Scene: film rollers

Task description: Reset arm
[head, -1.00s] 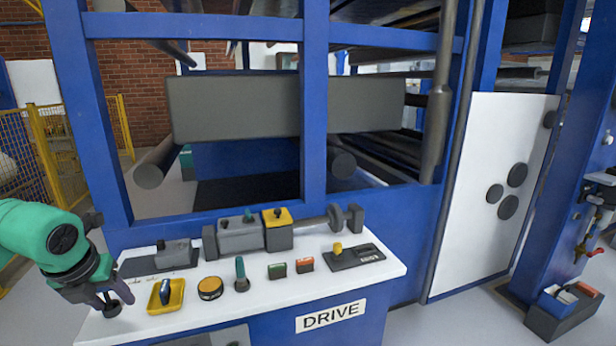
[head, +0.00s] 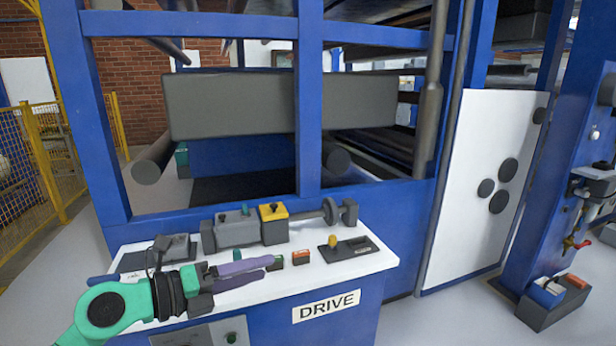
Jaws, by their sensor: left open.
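My left arm (head: 105,308) is green and reaches in from the lower left over the white control desk. My left gripper (head: 268,268) has two purple fingers pointing right, slightly apart, with nothing seen between them. The gripper is over the desk's front left part and hides most of the yellow, orange and teal controls there. The fingertips are close to a green button (head: 274,262), left of a red button (head: 301,257). I cannot tell whether they touch anything. My right gripper is not in view.
The desk top (head: 365,267) is clear at its right end, beside a black lever block (head: 347,250). A grey and yellow unit (head: 274,224) stands along the back. Behind it rises a blue frame (head: 311,110) with rollers. A white panel (head: 490,130) stands right.

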